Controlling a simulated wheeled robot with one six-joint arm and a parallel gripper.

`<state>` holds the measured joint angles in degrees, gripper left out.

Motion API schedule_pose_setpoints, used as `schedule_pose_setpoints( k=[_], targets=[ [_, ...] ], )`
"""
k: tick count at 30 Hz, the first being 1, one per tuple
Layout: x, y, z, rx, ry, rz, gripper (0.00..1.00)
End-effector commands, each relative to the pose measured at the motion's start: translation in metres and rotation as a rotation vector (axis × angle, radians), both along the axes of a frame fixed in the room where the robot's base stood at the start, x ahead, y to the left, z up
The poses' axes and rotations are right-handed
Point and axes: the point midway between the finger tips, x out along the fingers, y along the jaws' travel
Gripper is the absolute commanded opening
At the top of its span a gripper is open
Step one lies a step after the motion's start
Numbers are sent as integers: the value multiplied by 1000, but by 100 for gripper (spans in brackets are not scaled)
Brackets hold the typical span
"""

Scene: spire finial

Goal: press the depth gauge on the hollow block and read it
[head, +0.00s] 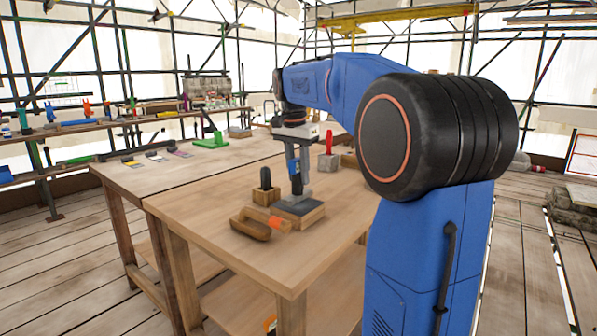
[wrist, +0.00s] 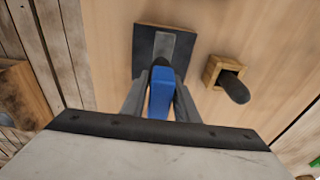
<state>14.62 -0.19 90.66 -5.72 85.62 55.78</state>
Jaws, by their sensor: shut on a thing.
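My gripper (wrist: 160,95) is shut on a blue tool with a dark end, which I take to be the depth gauge (wrist: 160,92). In the head view my gripper (head: 297,180) points down at a wooden block with a dark grey top (head: 311,217), probably the hollow block. The block also shows in the wrist view (wrist: 146,42), with a lighter grey strip on its top. The gauge's dark end is over the near part of that strip; I cannot tell if it touches. No hollow and no gauge reading can be made out.
A small wooden holder (head: 259,198) with a dark rounded handle stands just left of the block. A wooden-handled tool with an orange part (head: 252,229) lies in front. A grey block with a red piece (head: 328,160) stands behind.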

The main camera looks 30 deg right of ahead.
Motion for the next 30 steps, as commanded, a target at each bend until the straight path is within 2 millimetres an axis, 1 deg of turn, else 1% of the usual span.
schedule_pose_setpoints(
  k=[17, 30],
  targets=[
    [0, 0, -14, 0, 0, 0, 1],
    [0, 0, -15, 0, 0, 0, 1]
  ],
)
